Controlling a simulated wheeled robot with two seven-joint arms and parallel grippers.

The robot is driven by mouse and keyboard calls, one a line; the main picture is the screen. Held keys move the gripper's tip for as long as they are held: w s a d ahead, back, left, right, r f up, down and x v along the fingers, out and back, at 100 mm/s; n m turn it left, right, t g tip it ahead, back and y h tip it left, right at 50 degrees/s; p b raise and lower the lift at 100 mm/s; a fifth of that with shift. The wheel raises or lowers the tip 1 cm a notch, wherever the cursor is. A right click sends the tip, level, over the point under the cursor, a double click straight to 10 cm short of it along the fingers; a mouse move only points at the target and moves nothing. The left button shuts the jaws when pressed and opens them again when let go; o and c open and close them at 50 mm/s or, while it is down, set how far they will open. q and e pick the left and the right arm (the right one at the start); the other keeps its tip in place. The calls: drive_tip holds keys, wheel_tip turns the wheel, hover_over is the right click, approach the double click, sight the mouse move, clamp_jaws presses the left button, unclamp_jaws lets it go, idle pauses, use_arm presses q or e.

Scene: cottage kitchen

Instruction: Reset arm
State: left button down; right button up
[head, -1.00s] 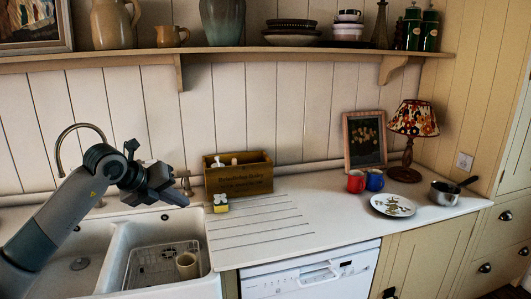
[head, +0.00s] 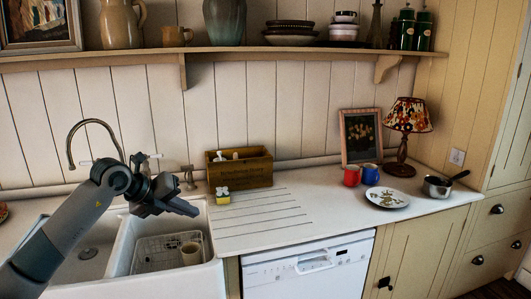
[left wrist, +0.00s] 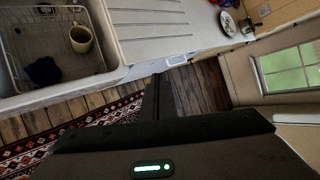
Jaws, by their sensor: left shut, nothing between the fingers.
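My left gripper (head: 181,208) is shut and empty. It hangs over the right-hand part of the double sink (head: 120,262) in the head view, above the wire dish rack (head: 157,254), touching nothing that I can see. In the left wrist view the gripper's dark body (left wrist: 160,145) fills the lower part, in front of the floor. My right gripper is in neither view.
A cream mug (head: 191,254) stands in the rack. A wooden box (head: 240,167) and a yellow item (head: 222,196) are on the counter. Further right are red (head: 351,177) and blue (head: 370,174) mugs, a plate (head: 387,197), saucepan (head: 438,188) and lamp (head: 406,124). A shelf (head: 220,54) runs above.

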use_arm(q)
drive_tip(key=s+d+f+n+t+h, duration=0.1)
drive_tip(key=d+f+n+h, duration=0.3)
drive_tip(key=f, duration=0.8)
drive_tip(key=s+d+f+n+t+h, duration=0.1)
drive_tip(key=d+f+n+h, duration=0.25)
drive_tip(key=f, duration=0.85)
drive_tip(key=s+a+f+n+t+y, duration=0.1)
drive_tip(key=s+a+f+n+y, duration=0.3)
drive_tip(key=f, duration=0.7)
drive_tip(key=s+a+f+n+t+y+b, duration=0.15)
drive_tip(key=s+a+f+n, duration=0.35)
drive_tip(key=f, duration=0.6)
drive_tip(key=s+a+f+n+t+y, duration=0.1)
drive_tip(key=s+f+n+y, duration=0.4)
drive_tip(key=f, duration=0.6)
drive_tip(key=s+a+f+n+g+y, duration=0.1)
drive_tip(key=s+a+f+n+g, duration=0.15)
drive_tip(key=s+f, duration=0.85)
drive_tip(key=s+a+f+n+g+y, duration=0.1)
drive_tip(key=s+f+n+g, duration=0.25)
drive_tip(key=s+f, duration=0.8)
drive_tip(key=s+f+n+g, duration=0.2)
drive_tip(key=s, duration=1.4)
drive_tip(key=s+d+f+n+g+y, duration=0.1)
drive_tip(key=s+f+g, duration=0.2)
drive_tip(key=s, duration=1.2)
drive_tip(key=shift+s+f+n, duration=0.2)
drive_tip(key=shift+s+n, duration=0.15)
